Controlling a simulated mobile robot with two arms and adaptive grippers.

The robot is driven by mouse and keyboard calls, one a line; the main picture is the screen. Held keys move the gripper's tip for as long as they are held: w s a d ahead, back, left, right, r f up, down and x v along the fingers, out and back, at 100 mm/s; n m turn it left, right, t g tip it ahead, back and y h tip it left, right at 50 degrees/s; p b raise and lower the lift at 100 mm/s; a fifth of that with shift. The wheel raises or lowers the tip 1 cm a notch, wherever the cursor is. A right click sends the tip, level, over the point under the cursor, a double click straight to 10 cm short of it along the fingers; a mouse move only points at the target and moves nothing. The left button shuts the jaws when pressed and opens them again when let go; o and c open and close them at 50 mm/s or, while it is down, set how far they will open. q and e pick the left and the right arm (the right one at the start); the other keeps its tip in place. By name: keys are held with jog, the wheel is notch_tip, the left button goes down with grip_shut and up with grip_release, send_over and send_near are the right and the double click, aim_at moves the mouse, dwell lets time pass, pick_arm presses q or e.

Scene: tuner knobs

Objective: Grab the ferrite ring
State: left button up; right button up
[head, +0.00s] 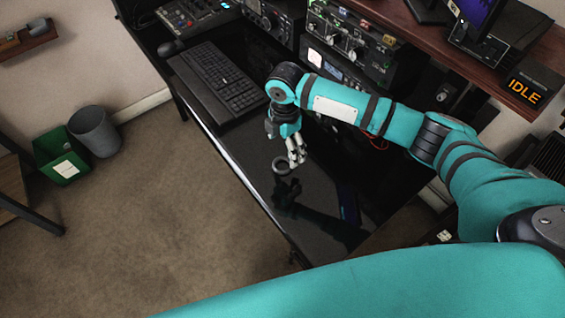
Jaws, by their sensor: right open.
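The ferrite ring (281,166) is a small dark grey ring on the glossy black desk (262,190), near its front edge. My right gripper (297,162) points down just right of the ring, with its fingertips very close to it. The gripper is open and holds nothing that I can see. Whether a fingertip touches the ring is too small to tell. My left gripper does not show.
A black keyboard (216,82) lies left of the gripper. Radio units (345,45) stand along the back under a wooden shelf (410,28). Bins (95,130) stand on the floor at left.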

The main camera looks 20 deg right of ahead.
aim_at(283, 166)
jog(key=shift+s+a+f, duration=0.1)
jog(key=shift+f, duration=0.85)
jog(key=f, duration=0.2)
jog(key=f+p, duration=0.1)
jog(key=shift+s+a+f, duration=0.2)
jog(key=shift+a+f, duration=0.05)
jog(key=shift+f, duration=0.6)
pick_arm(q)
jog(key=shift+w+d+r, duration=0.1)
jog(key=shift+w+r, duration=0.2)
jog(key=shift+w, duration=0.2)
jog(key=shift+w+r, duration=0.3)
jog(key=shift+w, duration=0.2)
pick_arm(e)
jog(key=c, duration=1.3)
